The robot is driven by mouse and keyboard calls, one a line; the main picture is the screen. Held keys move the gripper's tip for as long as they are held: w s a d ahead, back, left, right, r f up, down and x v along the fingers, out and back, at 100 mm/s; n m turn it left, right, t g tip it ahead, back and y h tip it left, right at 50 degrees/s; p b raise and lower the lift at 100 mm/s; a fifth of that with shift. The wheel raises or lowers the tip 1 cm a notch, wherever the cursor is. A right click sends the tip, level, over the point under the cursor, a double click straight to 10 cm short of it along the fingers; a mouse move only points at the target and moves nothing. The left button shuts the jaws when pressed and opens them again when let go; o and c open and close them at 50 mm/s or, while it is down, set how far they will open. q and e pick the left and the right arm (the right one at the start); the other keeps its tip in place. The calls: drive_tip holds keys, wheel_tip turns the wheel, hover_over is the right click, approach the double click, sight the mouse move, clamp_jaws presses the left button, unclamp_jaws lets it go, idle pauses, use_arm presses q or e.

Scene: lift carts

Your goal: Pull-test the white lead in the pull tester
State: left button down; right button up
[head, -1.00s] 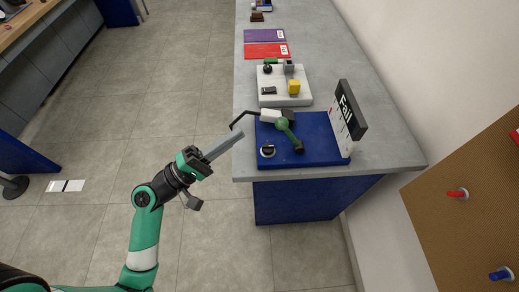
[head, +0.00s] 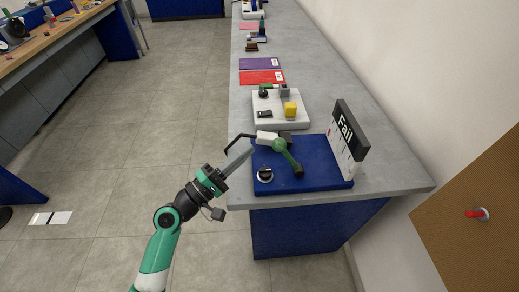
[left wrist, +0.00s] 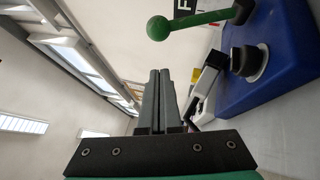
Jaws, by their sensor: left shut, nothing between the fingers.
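The pull tester is a blue base (head: 325,176) on the grey bench, with a green lever (head: 289,157), a black knob (head: 265,175) and an upright panel reading "Fail" (head: 346,130). A white piece (head: 266,138) with a bent black arm lies at its back left edge. I cannot tell whether a white lead is seated there. My left gripper (head: 249,151) is shut and empty, its tips at the tester's left edge beside the black arm. In the left wrist view its fingers (left wrist: 160,73) are together, left of the knob (left wrist: 249,62) and below the green lever's ball (left wrist: 159,28). My right gripper is out of view.
Behind the tester stands a white board (head: 278,122) with a yellow block (head: 290,109). Red (head: 262,77) and purple (head: 260,63) mats lie farther back. A pegboard (head: 480,215) is at the right.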

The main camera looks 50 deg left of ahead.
use_arm(q)
drive_tip(key=shift+w+d+r+p, duration=0.25)
drive_tip(key=shift+w+d+r, duration=0.05)
drive_tip(key=shift+w+d, duration=0.45)
drive_tip(key=shift+w+d+r+p, duration=0.25)
drive_tip(key=shift+w+d+r, duration=0.05)
drive_tip(key=shift+w+d, duration=0.35)
drive_tip(key=shift+s, duration=0.1)
